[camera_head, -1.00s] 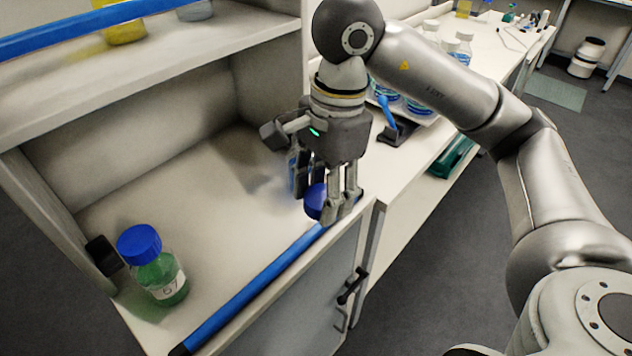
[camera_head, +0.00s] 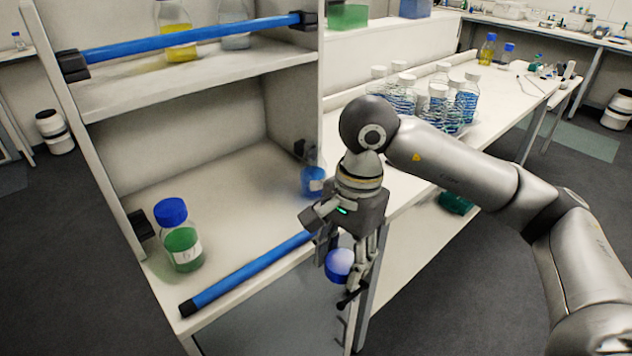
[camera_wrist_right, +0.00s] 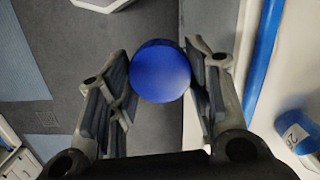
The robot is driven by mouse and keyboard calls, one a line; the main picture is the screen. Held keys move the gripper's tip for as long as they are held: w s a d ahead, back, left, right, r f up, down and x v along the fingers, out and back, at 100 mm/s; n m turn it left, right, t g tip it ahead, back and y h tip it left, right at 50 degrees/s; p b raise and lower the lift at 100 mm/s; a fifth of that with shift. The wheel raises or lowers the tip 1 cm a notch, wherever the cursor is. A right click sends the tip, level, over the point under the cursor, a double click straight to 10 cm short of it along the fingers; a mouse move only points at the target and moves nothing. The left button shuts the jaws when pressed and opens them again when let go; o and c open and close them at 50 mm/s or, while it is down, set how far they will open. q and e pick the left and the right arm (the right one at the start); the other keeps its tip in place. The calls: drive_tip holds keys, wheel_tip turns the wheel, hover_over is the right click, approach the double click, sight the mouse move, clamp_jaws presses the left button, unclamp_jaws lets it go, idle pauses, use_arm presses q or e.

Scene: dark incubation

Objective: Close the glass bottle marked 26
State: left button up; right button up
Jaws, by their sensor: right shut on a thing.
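My right gripper (camera_head: 350,258) is shut on a blue screw cap (camera_head: 338,266), just in front of the shelf unit's lower front edge. In the right wrist view the round blue cap (camera_wrist_right: 160,71) sits between the two fingertips. A glass bottle with blue liquid (camera_head: 312,183) stands upright on the lower shelf, behind the gripper and apart from it, partly hidden by my arm. No cap is seen on it. It also shows at the right edge of the right wrist view (camera_wrist_right: 297,133), with a white label seemingly reading 26. My left gripper is not in view.
A green-liquid bottle with a blue cap (camera_head: 181,238) stands at the shelf's left. A blue rail (camera_head: 250,273) runs along the shelf's front edge, another (camera_head: 195,36) above. Several white-capped bottles (camera_head: 437,103) stand on the right bench. The shelf's middle is clear.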

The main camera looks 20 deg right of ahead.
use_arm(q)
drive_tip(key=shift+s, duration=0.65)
use_arm(e)
wheel_tip(320, 180, down, 20)
drive_tip(key=n+h, duration=0.1)
drive_tip(key=n, duration=1.1)
drive_tip(key=shift+w+d+f+g, duration=0.15)
drive_tip(key=shift+w+f+g, duration=0.1)
drive_tip(key=shift+g, duration=0.15)
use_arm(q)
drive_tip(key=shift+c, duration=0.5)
use_arm(e)
drive_tip(key=shift+r, duration=0.1)
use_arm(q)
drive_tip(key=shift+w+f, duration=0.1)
use_arm(e)
drive_tip(key=shift+d, duration=0.15)
